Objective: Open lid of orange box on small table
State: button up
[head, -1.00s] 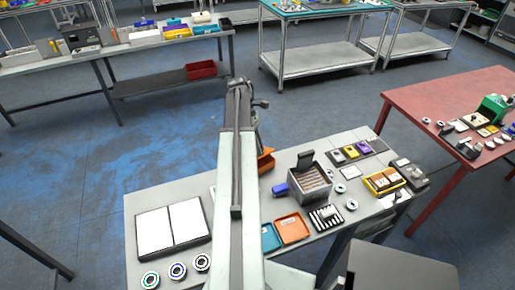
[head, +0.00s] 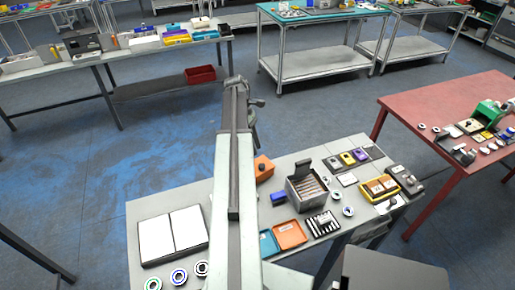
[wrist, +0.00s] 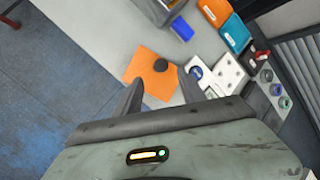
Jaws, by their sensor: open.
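The orange box (head: 264,168) stands at the back of the small grey table (head: 185,192), right beside my arm in the head view, which hides part of it. In the wrist view its orange top (wrist: 146,72) has a dark round knob (wrist: 161,66) near the right edge, and the lid looks shut. My gripper (wrist: 162,78) is open and empty, its two fingers pointing toward the orange box with the knob between their lines. I cannot tell how far the tips are above the lid. In the head view my gripper's jaws cannot be made out.
A grey metal box with its lid up (head: 306,187) stands to the right, with a blue block (head: 278,198) beside it. A red table (head: 455,110) stands further right.

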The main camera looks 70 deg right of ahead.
jog(key=p+v, duration=0.1)
jog(key=v, duration=0.2)
jog(key=shift+w+d+r+p, duration=0.1)
jog(key=shift+r+p, duration=0.1)
jog(key=shift+p, duration=0.1)
